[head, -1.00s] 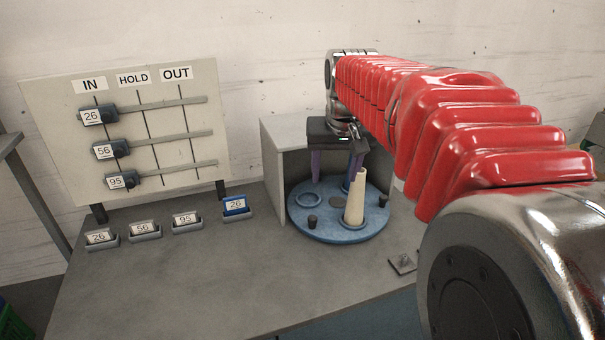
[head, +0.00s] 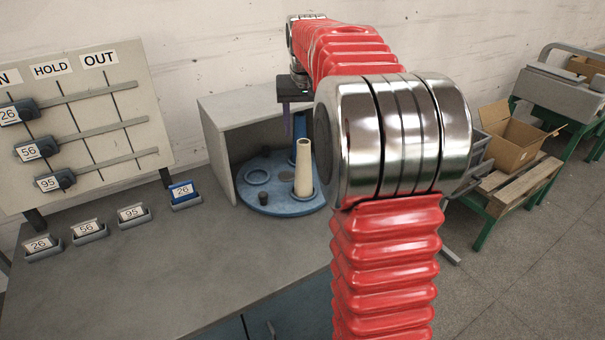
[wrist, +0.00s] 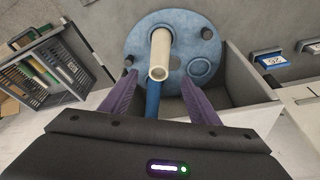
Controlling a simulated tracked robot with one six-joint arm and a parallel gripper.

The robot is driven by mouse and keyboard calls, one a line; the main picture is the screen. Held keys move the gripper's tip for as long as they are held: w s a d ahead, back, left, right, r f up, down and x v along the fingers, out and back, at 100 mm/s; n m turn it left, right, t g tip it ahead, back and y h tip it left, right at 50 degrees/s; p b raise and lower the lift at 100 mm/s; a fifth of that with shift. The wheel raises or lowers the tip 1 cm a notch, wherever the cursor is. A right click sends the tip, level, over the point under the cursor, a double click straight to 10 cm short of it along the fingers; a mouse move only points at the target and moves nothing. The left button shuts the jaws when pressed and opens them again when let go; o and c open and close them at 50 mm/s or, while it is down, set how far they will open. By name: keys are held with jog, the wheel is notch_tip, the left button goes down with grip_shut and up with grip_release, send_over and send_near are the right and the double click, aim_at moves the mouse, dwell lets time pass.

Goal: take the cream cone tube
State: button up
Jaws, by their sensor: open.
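The cream cone tube (head: 303,168) stands upright on the blue round plate (head: 262,205) inside a grey open-fronted box. In the wrist view the tube (wrist: 161,52) points up toward the camera, its open top between and just beyond my fingertips. My gripper (wrist: 159,77) is open, with one purple finger on each side and nothing held. A blue tube (wrist: 153,98) stands close by the cream one and shows between the fingers. In the head view one purple finger hangs behind the cream tube; the other is hidden by my arm.
Grey box walls (head: 222,150) enclose the plate. Dark pegs (head: 263,198) and an empty blue ring (head: 258,176) sit on it. A sliding-tag board (head: 80,120) and several tag holders stand left. A cardboard box (head: 515,140) is at right.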

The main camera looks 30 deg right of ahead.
aim_at(303, 143)
jog(key=x, duration=0.8)
jog(key=shift+f, duration=0.2)
jog(key=shift+x, duration=2.65)
jog(key=shift+w+d, duration=0.1)
jog(key=shift+d, duration=0.1)
jog(key=c, duration=1.2)
